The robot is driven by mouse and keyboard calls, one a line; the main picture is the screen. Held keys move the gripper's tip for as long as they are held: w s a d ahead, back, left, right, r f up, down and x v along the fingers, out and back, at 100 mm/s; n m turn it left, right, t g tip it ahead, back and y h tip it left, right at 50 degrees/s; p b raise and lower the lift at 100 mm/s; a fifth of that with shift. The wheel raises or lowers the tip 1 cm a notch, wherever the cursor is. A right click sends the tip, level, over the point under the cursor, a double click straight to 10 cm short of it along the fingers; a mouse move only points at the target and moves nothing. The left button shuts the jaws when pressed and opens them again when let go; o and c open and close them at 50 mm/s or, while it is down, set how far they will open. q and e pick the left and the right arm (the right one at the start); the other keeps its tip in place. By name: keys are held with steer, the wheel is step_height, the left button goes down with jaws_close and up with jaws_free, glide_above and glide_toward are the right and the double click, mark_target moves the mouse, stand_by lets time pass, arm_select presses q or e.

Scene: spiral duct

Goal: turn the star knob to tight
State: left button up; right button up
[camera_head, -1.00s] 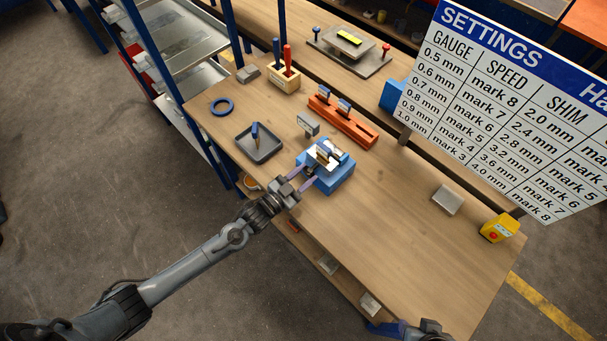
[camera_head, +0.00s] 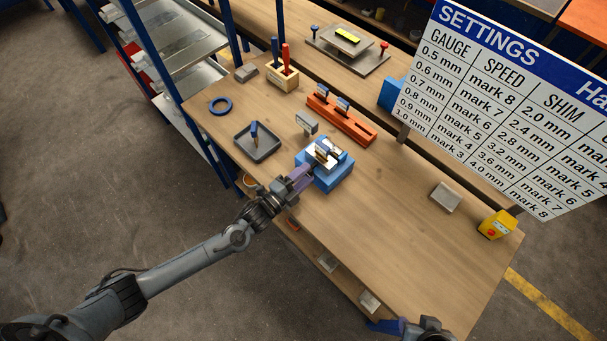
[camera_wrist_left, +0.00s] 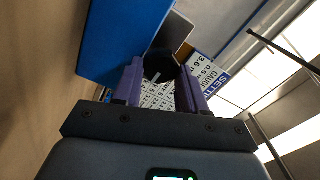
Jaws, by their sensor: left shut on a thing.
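The blue block-shaped fixture (camera_head: 326,177) with metal parts on top stands on the wooden bench, and its blue side (camera_wrist_left: 120,40) fills the upper left of the left wrist view. The star knob (camera_wrist_left: 160,66) is dark with a pale mark on its face. It sits between the purple fingers of my left gripper (camera_wrist_left: 158,88), which is shut on it. In the head view my left gripper (camera_head: 300,177) meets the near left side of the fixture and hides the knob. My right arm (camera_head: 430,328) shows only in part at the bottom edge; its jaws are not clear.
A grey tray (camera_head: 258,153) with a blue-handled tool lies left of the fixture. An orange rail (camera_head: 342,120) lies behind it. The settings board (camera_head: 500,105) stands at the right. A yellow box with a red button (camera_head: 496,225) sits at the right edge. The front right bench is clear.

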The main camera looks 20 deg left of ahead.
arm_select(q)
steer(key=m, duration=0.3)
steer(key=shift+m, duration=0.4)
steer(key=m, duration=0.4)
steer(key=shift+f, duration=0.15)
steer(key=m+p, duration=0.1)
steer(key=m, duration=0.3)
steer(key=shift+f+m, duration=0.1)
steer(key=shift+m, duration=0.3)
steer(key=shift+a+m, duration=0.1)
steer(key=shift+m, duration=1.3)
steer(key=shift+f, duration=0.1)
steer(key=o, duration=1.1)
steer(key=shift+c, duration=0.2)
